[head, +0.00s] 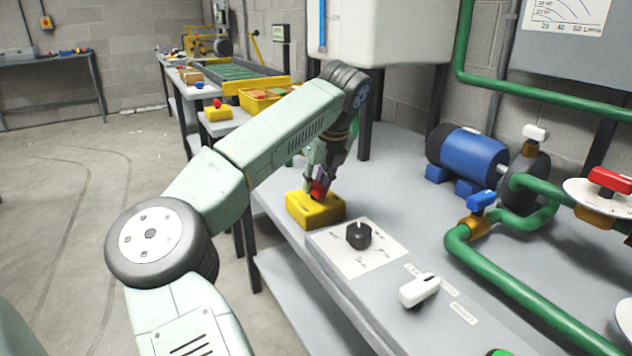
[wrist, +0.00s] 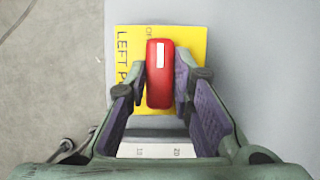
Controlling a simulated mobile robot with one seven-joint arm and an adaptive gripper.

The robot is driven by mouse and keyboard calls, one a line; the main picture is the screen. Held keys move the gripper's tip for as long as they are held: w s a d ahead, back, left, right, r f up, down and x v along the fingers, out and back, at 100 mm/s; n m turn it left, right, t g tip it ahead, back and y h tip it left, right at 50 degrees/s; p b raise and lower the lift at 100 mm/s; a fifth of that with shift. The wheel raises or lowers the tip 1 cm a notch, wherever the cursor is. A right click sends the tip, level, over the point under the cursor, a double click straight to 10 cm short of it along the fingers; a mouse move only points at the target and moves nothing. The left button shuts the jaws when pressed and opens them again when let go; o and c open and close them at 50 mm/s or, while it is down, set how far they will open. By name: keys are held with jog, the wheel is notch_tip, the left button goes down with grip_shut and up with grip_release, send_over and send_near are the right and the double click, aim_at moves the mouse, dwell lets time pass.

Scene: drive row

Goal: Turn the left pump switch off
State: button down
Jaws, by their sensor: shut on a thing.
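The left pump switch is a yellow box (head: 300,210) on the near left edge of the grey bench, with a red handle (wrist: 159,80) on top. In the wrist view, part of the label "LEFT P..." shows on its yellow plate (wrist: 128,42). The red handle stands lengthwise between the two fingers of my gripper (wrist: 158,92), which is shut on it. In the head view my gripper (head: 319,182) reaches down onto the switch from above and partly hides the red handle.
A black knob (head: 359,235) on a white dial plate and a white lever (head: 419,290) sit nearer on the bench. A blue pump motor (head: 466,160) and green pipes (head: 520,290) stand to the right. Another yellow box with a red top (head: 217,111) is on a farther bench.

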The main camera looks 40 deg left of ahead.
jog(key=c, duration=1.4)
grip_release()
jog(key=v, duration=0.7)
jog(key=shift+d+r, duration=0.15)
jog(key=shift+r, duration=0.05)
